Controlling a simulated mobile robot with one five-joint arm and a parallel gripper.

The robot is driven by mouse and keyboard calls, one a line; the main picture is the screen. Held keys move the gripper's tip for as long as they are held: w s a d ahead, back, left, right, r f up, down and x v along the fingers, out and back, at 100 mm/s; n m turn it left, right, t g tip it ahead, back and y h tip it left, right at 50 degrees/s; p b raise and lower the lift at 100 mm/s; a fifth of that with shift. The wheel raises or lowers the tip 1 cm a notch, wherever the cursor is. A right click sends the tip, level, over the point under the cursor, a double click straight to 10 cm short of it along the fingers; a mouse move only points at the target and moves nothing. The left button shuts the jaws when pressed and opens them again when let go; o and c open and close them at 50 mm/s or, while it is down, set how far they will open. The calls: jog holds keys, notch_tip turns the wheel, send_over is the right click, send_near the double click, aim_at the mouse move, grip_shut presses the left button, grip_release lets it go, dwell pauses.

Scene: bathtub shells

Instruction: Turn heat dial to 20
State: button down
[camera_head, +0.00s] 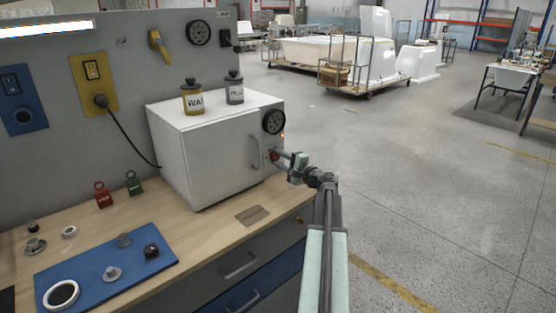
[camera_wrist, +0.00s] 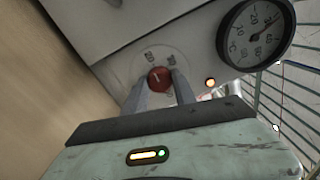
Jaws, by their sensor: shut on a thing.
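The heat dial (camera_wrist: 160,79) is a small red knob on the front of a white oven-like box (camera_head: 205,152), with printed numbers around it. In the head view the dial (camera_head: 274,156) is largely covered by my gripper (camera_head: 277,158). In the wrist view my gripper (camera_wrist: 160,88) has one finger on each side of the red knob and is shut on it. A white line on the knob points up and a little left. The numbers around it are partly hidden by the fingers and too blurred to read surely.
A round black gauge (camera_head: 274,122) sits above the dial; it also shows in the wrist view (camera_wrist: 255,34). A small lit orange lamp (camera_wrist: 210,83) is beside the dial. The door handle (camera_head: 255,152) is left of my gripper. Two jars stand on the box. Open floor lies right.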

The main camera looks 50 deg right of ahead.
jog(key=c, duration=1)
grip_release()
jog(key=s, duration=0.8)
jog(key=shift+a, duration=0.25)
jog(key=shift+w, duration=0.1)
